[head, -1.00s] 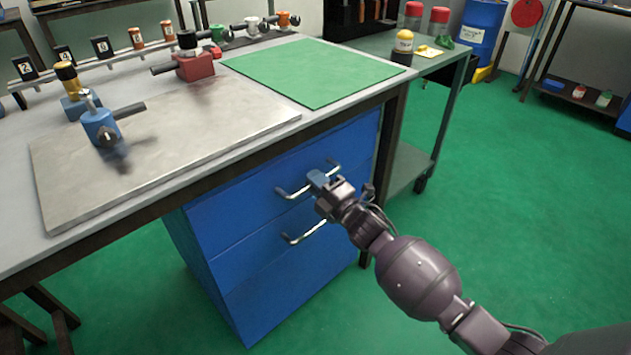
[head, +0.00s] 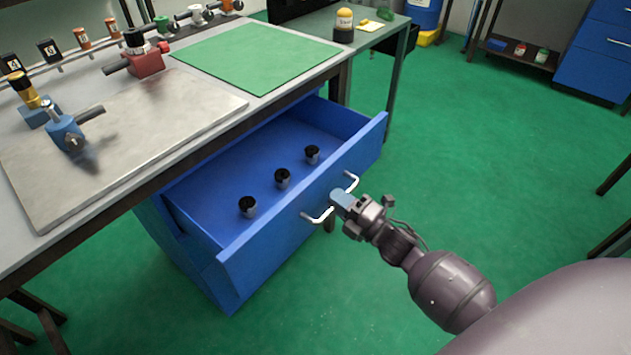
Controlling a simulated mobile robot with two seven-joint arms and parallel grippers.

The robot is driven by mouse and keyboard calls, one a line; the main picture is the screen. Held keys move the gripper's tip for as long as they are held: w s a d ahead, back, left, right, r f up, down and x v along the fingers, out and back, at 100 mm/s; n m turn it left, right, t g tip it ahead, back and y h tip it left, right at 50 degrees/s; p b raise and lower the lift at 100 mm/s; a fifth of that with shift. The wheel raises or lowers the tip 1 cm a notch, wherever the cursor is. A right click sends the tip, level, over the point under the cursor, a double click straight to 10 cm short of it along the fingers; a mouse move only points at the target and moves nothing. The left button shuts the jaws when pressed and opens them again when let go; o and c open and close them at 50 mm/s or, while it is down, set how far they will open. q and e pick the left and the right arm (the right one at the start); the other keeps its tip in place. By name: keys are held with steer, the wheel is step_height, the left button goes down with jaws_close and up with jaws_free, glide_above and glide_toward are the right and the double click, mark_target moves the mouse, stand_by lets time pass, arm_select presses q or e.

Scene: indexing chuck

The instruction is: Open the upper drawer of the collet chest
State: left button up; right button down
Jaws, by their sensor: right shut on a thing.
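The blue collet chest (head: 165,235) stands under the workbench. Its upper drawer (head: 235,263) is pulled well out, and its inside shows. Three small dark-topped collets (head: 282,178) stand in a row on the drawer floor. My right gripper (head: 339,199) is shut on the middle of the upper drawer's handle (head: 318,217), in front of the drawer face. The gripper hides the handle's middle; both handle ends show. The lower drawer's handle is hidden behind the open drawer. My left gripper is not in view.
The bench top holds a steel plate (head: 120,150), a green mat (head: 258,53), a blue fixture (head: 66,132) and a red fixture (head: 146,64). A green side table (head: 375,32) stands behind. The green floor right of the drawer is clear.

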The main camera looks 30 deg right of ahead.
steer(key=r+p+v, duration=0.2)
steer(key=r+v, duration=0.1)
steer(key=v, duration=1.3)
steer(key=shift+s, duration=0.4)
steer(key=shift+d, duration=0.15)
steer(key=c, duration=1.1)
jaws_free()
steer(key=shift+v, duration=5.4)
steer(key=shift+r, duration=0.1)
